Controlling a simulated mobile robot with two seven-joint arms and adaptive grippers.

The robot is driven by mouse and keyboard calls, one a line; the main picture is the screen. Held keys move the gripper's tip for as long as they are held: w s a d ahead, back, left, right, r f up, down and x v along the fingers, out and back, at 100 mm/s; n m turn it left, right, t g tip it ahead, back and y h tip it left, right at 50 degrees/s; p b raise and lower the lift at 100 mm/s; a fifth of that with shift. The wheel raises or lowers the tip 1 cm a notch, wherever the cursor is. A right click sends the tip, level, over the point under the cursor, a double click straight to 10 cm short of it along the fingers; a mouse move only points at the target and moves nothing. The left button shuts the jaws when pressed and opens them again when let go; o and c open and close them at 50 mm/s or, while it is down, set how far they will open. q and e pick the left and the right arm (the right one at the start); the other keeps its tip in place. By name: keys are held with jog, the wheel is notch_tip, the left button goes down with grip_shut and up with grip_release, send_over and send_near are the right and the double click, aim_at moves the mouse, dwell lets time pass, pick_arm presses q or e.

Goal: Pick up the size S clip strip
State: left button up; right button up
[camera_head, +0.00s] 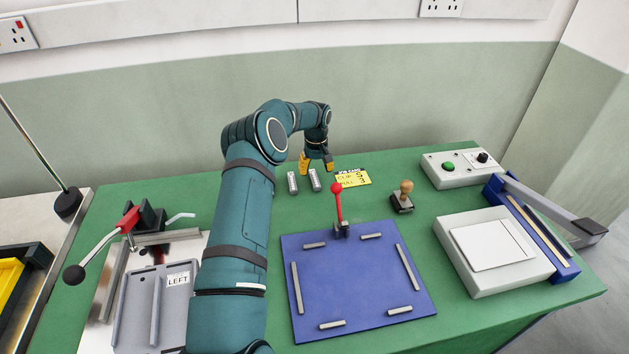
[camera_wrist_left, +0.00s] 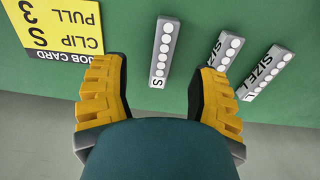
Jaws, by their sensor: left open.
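The size S clip strip (camera_wrist_left: 164,54) is a grey bar with a row of white round dots and an S on its near end. In the left wrist view it lies on the green bench, between and ahead of the open fingertips of my left gripper (camera_wrist_left: 158,75). Nothing is between the fingers. In the head view the left gripper (camera_head: 316,164) is above the bench by the strips, and the strip nearest the card (camera_head: 315,180) appears to be the S one. My right gripper is not in view.
Two more strips, one near the S strip (camera_wrist_left: 230,50) and one marked L (camera_wrist_left: 267,72), lie to its right in the wrist view. The yellow job card (camera_wrist_left: 55,25) reads CLIP S, PULL 3.

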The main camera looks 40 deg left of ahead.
aim_at(315, 179)
pick_arm(q)
jog(key=f, duration=0.5)
jog(key=shift+a, duration=0.25)
jog(key=shift+r, duration=0.1)
grip_shut()
